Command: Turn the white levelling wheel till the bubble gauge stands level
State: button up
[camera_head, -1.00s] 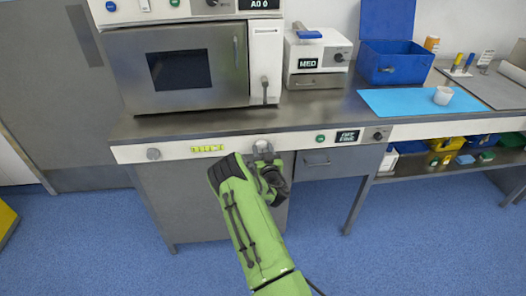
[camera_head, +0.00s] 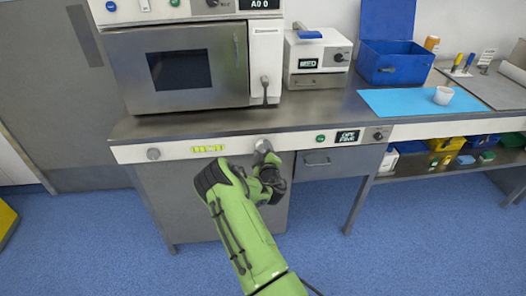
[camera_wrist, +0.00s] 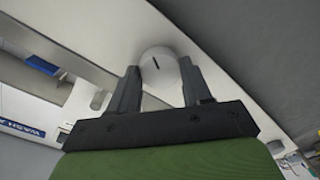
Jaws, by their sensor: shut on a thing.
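The white levelling wheel (camera_head: 263,145) sits on the pale front rail of the steel bench. It fills the space between the jaws in the wrist view (camera_wrist: 162,76), its face showing a short dark mark. My gripper (camera_head: 268,160) is shut on the wheel, one finger on each side of it, as the wrist view shows (camera_wrist: 160,72). The bubble gauge (camera_head: 208,149) is a small yellow-green strip on the same rail, left of the wheel. The bubble in it is too small to read.
A grey knob (camera_head: 153,154) is at the rail's left end. A green button (camera_head: 320,139), a dark label (camera_head: 347,136) and another knob (camera_head: 379,135) lie right of the wheel. A drawer handle (camera_head: 317,161) is below them. A steel oven (camera_head: 180,70) stands on the bench.

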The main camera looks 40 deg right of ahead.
jog(key=shift+n, duration=1.2)
jog(key=shift+a, duration=0.1)
jog(key=o, duration=1.1)
jog(key=shift+c, duration=0.2)
jog(key=b+v, duration=0.9)
jog(key=v, duration=0.6)
jog(key=shift+s+a, duration=0.25)
jog(key=shift+a, duration=0.05)
jog(key=shift+r, duration=0.15)
